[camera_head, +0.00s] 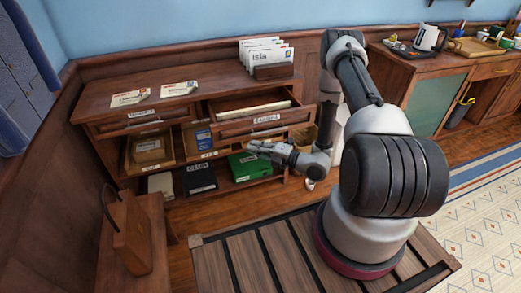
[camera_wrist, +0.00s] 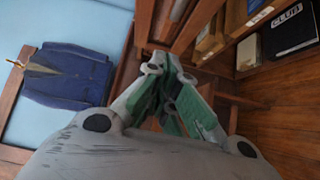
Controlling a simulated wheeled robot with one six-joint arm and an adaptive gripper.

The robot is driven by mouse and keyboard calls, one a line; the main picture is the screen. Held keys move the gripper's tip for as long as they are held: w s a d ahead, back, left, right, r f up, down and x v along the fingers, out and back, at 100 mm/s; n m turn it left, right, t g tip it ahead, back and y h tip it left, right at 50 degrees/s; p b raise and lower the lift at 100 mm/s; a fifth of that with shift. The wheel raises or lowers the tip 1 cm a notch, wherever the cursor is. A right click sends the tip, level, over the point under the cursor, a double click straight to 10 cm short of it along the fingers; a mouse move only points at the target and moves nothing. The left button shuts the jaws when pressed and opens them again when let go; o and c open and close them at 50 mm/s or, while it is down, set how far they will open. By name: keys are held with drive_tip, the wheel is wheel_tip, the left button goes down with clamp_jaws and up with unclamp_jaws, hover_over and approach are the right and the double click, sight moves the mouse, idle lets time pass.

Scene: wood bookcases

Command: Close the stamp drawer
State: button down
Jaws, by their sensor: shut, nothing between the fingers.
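A wooden drawer (camera_head: 262,122) with a white label stands pulled out at the upper right of the bookcase (camera_head: 185,80), with a pale item inside. Its label is too small to read surely, so I cannot confirm that it is the stamp drawer. My gripper (camera_head: 256,147) is shut and empty, just below and in front of this drawer, pointing left. I cannot tell whether it touches anything. In the wrist view my gripper (camera_wrist: 165,68) shows its green-sided fingers together. The open drawer is not clearly recognisable there.
A black box marked CLUB (camera_head: 200,178) and a green box (camera_head: 248,167) sit on the lower shelf. Another labelled drawer front (camera_head: 142,124) is at upper left. Envelopes (camera_head: 265,55) stand on top. Floor between is clear.

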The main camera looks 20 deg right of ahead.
approach(228, 135)
drive_tip(key=w+a, duration=0.1)
drive_tip(key=a, duration=0.2)
drive_tip(key=shift+w+a+r, duration=0.1)
drive_tip(key=shift+w+a, duration=0.05)
drive_tip(key=shift+w, duration=1)
